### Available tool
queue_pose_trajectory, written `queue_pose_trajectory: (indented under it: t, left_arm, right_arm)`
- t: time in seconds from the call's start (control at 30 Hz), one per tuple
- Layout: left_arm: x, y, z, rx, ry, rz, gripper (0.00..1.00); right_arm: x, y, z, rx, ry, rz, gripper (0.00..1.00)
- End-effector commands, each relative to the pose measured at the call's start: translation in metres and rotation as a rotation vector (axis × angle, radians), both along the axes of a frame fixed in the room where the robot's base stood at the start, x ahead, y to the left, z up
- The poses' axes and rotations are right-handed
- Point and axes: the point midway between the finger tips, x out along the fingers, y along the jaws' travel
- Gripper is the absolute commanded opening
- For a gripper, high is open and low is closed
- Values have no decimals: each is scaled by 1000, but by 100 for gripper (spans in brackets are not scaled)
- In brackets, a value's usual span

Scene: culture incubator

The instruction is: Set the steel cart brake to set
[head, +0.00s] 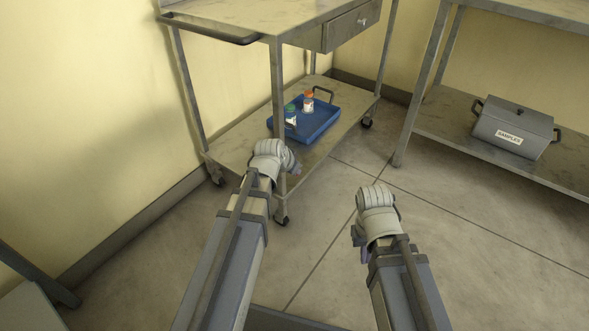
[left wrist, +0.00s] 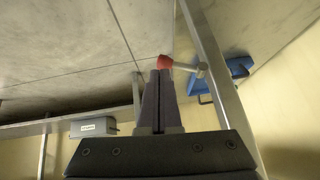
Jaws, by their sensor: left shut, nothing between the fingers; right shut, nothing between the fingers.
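The steel cart (head: 277,88) stands at the upper left of the head view, with a handle bar on its left end. In the left wrist view a grey lever (left wrist: 188,67) with a red tip (left wrist: 166,61) sticks out from a cart post (left wrist: 207,55). My left gripper (left wrist: 160,74) is shut and empty, its fingertips right at the red tip; I cannot tell whether they touch. In the head view the left wrist hides the lever and most of that gripper. My right gripper (head: 359,243) is shut and empty over the floor, right of the cart.
The cart's lower shelf (head: 238,146) holds a blue tray (head: 317,127) with two small bottles. A steel rack (head: 450,140) at the right bears a grey lidded box (head: 512,125) labelled SAMPLES. A yellow wall is at the left. The floor between cart and rack is clear.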

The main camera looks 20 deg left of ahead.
Motion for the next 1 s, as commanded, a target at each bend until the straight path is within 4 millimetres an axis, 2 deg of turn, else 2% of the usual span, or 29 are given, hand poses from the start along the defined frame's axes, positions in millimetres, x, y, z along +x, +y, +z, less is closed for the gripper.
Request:
queue_pose_trajectory:
  t: [0.47, 1.0]
  left_arm:
    - [0, 0, 16, -1, 0, 0, 0]
    - [-3, -1, 21, -2, 1, 0, 0]
  right_arm:
    - [0, 0, 16, 0, 0, 0, 0]
    - [0, 0, 21, 0, 1, 0, 0]
